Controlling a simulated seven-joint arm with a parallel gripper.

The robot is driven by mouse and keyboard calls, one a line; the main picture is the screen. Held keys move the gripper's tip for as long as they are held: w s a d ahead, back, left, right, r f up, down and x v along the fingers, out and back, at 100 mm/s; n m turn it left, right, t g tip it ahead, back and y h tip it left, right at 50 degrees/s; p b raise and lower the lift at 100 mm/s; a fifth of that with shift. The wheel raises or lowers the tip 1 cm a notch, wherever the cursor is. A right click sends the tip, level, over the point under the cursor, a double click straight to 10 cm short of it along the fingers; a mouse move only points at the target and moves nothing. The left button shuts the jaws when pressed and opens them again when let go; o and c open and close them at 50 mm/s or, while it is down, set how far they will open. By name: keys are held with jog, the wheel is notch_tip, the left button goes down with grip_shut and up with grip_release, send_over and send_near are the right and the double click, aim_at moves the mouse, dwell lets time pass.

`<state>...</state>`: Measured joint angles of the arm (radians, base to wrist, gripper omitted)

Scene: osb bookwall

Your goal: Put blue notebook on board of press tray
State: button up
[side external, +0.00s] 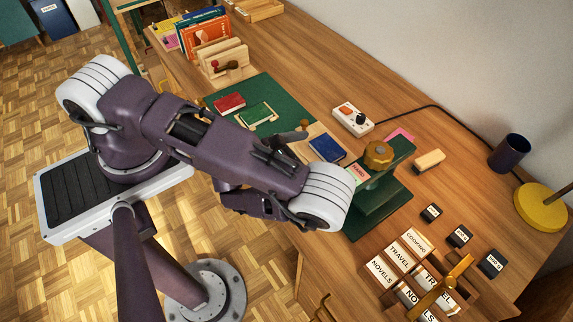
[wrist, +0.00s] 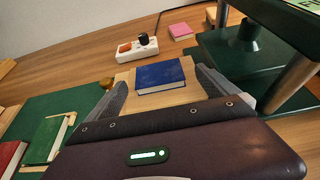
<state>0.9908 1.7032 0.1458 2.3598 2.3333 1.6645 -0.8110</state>
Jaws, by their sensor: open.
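The blue notebook (wrist: 160,75) lies flat on a pale wooden board (wrist: 182,97) in the wrist view. In the side view, the blue notebook (side external: 326,148) lies just left of the green press (side external: 378,205), with pale wood showing beside it. My gripper (wrist: 162,80) is open, with one finger on each side of the notebook and a gap to each; nothing is held. In the side view my forearm and wrist hide most of the gripper; a dark finger shows left of the notebook. Any contact between fingers and board is unclear.
The press with its brass knob (side external: 378,154) stands close to the right finger. A red notebook (side external: 230,103) and a green notebook (side external: 256,114) lie on the green mat (side external: 276,91). A white switch box (side external: 353,119) sits behind. Labelled blocks (side external: 399,257) stand front right.

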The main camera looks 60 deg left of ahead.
jog(key=s, duration=1.1)
jog(key=shift+s, duration=0.25)
jog(key=w+a+r+n+t+y, duration=0.2)
jog(key=w+r+n+y, duration=0.25)
jog(key=r, duration=0.55)
jog(key=a+r+n+g+y, duration=0.4)
jog(key=a+r+n+y, duration=0.45)
jog(key=r, duration=0.25)
jog(key=s+a+r+n+g, duration=0.2)
jog(key=s+r+n+g, duration=0.1)
jog(key=s+n+g, duration=0.4)
jog(key=s+a+r+n+g, duration=0.3)
jog(key=s+n+g, duration=0.3)
jog(key=s+n, duration=0.1)
jog(key=s+d+n+h, duration=0.3)
jog(key=d+n+h, duration=0.2)
jog(key=h, duration=0.2)
jog(key=w+d+r+n+t+h, duration=0.4)
jog(key=d+r+t+h, duration=0.2)
jog(key=d+t, duration=0.1)
jog(key=shift+w+d+r, duration=0.2)
jog(key=shift+w+r, duration=0.05)
jog(key=shift+r, duration=0.05)
